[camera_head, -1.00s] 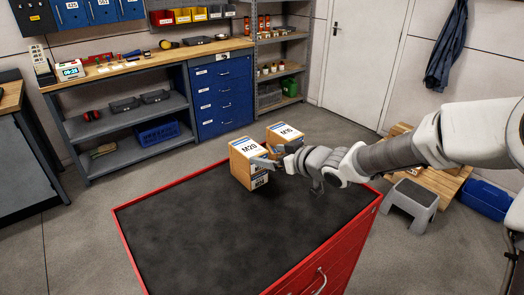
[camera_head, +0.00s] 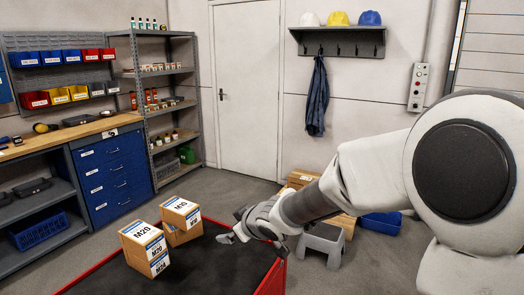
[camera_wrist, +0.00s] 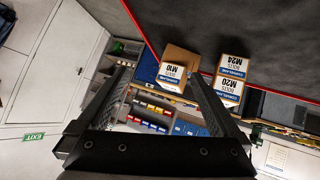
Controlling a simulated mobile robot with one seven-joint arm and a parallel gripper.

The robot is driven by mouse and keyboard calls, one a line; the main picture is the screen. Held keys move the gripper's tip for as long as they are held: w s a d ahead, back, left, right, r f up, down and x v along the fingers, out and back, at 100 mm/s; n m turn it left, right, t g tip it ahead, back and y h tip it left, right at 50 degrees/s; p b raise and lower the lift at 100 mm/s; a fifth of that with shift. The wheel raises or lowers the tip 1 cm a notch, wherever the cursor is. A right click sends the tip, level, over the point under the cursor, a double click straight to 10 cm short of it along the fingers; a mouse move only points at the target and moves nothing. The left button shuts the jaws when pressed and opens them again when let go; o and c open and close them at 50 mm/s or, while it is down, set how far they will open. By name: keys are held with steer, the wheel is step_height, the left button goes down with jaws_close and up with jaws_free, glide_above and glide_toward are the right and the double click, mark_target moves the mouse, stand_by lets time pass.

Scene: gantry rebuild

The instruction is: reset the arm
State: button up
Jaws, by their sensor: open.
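My gripper (camera_head: 228,238) is open, over the right part of the red cart's dark top (camera_head: 205,272), with its fingers pointing left towards the boxes. In the wrist view its two black fingers (camera_wrist: 158,75) are spread wide with nothing held between them. Left of it in the head view is a box labelled M20 (camera_head: 142,234), with a box labelled M24 (camera_head: 159,266) under it. Behind them is a box labelled M10 (camera_head: 180,208) on another box. The boxes also show beyond the fingers in the wrist view. My arm reaches in from the right.
A workbench with blue drawers (camera_head: 116,183) and grey shelving (camera_head: 172,100) stand at the left and back. A grey step stool (camera_head: 323,243), a blue crate (camera_head: 381,223) and wooden items are on the floor behind my arm. Open floor lies between cart and door (camera_head: 246,90).

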steer(key=s+d+r+m+h, duration=0.3)
steer(key=s+d, duration=0.2)
steer(key=d, duration=0.4)
steer(key=s+d+r+m+h, duration=0.25)
steer(key=s+d+r, duration=0.2)
steer(key=d, duration=0.45)
steer(key=s+d+m+g, duration=0.2)
steer(key=s+m, duration=0.3)
steer(key=s, duration=1.4)
steer(key=shift+s+d+f+g, duration=0.3)
steer(key=shift+s+g, duration=0.05)
steer(key=shift+g, duration=0.25)
steer(key=shift+w, duration=0.1)
